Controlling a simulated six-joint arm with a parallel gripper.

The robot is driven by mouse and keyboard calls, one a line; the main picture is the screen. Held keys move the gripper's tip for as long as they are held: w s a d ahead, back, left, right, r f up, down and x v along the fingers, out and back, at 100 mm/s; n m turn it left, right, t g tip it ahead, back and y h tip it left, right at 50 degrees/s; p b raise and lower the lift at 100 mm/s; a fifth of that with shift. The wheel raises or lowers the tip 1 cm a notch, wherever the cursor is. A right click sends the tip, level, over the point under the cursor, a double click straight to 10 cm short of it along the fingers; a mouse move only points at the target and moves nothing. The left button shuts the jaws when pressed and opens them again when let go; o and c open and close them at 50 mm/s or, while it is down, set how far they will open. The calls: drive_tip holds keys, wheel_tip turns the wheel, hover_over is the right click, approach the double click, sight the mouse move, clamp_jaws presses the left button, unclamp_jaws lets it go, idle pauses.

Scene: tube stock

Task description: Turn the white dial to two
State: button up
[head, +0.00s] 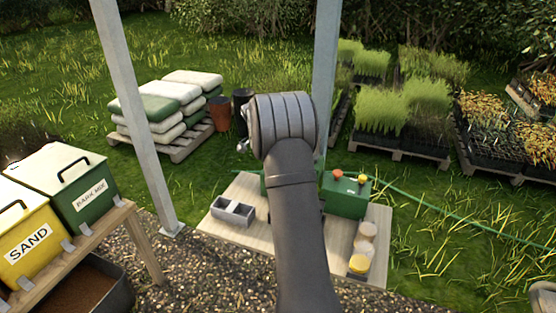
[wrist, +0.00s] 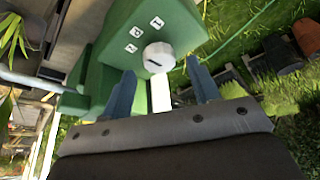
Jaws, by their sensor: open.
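The white dial (wrist: 158,57) sits on the face of a green box (wrist: 180,25) in the wrist view. Small white number labels (wrist: 137,32) stand in an arc beside it; the picture is turned, and one reads 1. A short dark mark shows on the dial, but I cannot tell which number it points to. My gripper (wrist: 160,84) is open, its two blue-grey fingers apart and empty, with the dial beyond their tips, between them in the picture. In the head view my arm hides the dial and the gripper.
A green box (head: 345,197) with red and yellow knobs stands on the wooden table (head: 235,240). A thin green hose or cord runs right across the grass.

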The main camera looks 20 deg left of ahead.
drive_tip(key=shift+x, duration=0.9)
drive_tip(key=shift+c, duration=0.5)
drive_tip(key=c, duration=0.9)
drive_tip(key=shift+n, duration=0.3)
drive_tip(key=n+y, duration=0.1)
drive_tip(key=n, duration=0.2)
drive_tip(key=shift+d+n+t, duration=0.1)
drive_tip(key=shift+n+t, duration=0.2)
drive_tip(key=shift+n+y, duration=1)
drive_tip(key=shift+n, duration=1)
